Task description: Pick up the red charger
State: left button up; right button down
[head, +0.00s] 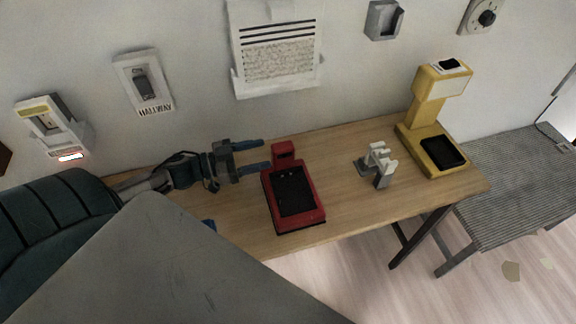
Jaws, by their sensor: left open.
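The red charger (308,216) sits on the wooden table, left of its middle. It has a flat base with a dark top face and a small upright red part at the back. My left gripper (262,155) comes in from the left with its two blue-tipped fingers apart. Nothing shows between the fingers. The gripper is just left of the charger's upright part, and the nearer fingertip is very close to it; I cannot tell whether they touch. My right gripper is not in view.
A small white and grey device (379,165) stands right of the charger. A yellow machine (433,110) stands at the table's right end. The wooden table (345,205) has free room between these. A grey striped bench (515,185) is further right. Switches and a paper holder hang on the wall.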

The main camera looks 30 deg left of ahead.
aim_at(283, 145)
pick_arm(q)
jog(key=shift+x, duration=0.95)
jog(key=shift+w+d+r, duration=0.1)
jog(key=shift+w+d, duration=0.15)
jog(key=shift+w, duration=0.3)
jog(key=p+x, duration=0.1)
jog(key=x, duration=0.2)
jog(key=shift+w+a, duration=0.1)
jog(key=shift+a, duration=0.1)
jog(key=shift+w+d+p, duration=0.3)
jog(key=shift+w+d, duration=0.15)
jog(key=shift+d, duration=0.05)
grip_shut()
